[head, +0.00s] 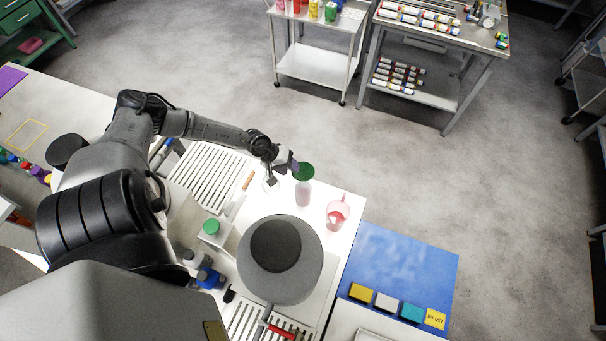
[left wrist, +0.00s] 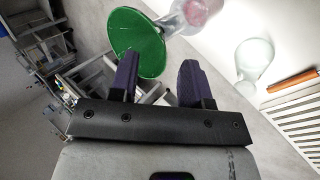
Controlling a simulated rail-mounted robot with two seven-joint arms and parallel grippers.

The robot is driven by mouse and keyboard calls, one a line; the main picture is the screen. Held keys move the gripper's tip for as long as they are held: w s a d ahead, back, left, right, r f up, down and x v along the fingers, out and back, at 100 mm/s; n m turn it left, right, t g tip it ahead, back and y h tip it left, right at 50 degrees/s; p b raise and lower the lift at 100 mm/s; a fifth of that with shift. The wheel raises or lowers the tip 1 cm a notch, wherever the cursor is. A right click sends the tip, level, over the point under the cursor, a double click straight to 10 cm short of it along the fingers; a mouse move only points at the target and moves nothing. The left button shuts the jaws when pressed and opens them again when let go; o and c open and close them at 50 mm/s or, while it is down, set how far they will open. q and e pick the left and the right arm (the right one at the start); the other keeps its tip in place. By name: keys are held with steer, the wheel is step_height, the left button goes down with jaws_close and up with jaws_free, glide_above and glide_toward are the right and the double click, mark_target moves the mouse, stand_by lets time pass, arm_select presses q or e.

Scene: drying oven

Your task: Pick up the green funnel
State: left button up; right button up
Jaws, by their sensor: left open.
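The green funnel (head: 304,171) sits with its wide round mouth up on a clear vessel with pink contents (head: 303,193), near the far edge of the white bench. In the left wrist view the funnel (left wrist: 140,42) appears as a green disc just beyond the fingers. My left gripper (head: 291,165) is beside the funnel, on its left in the head view. The funnel's stem is hidden. My right gripper is not visible.
A pink beaker (head: 338,213) stands right of the funnel. A clear glass flask (left wrist: 254,62) stands near it in the left wrist view. A white slatted rack (head: 208,178) and an orange-handled tool (head: 247,182) lie left. A blue mat (head: 405,268) lies at the right.

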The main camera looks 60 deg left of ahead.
mark_target(302, 178)
arm_select(q)
steer(key=shift+x, duration=1.95)
steer(key=shift+r, duration=0.1)
jaws_close()
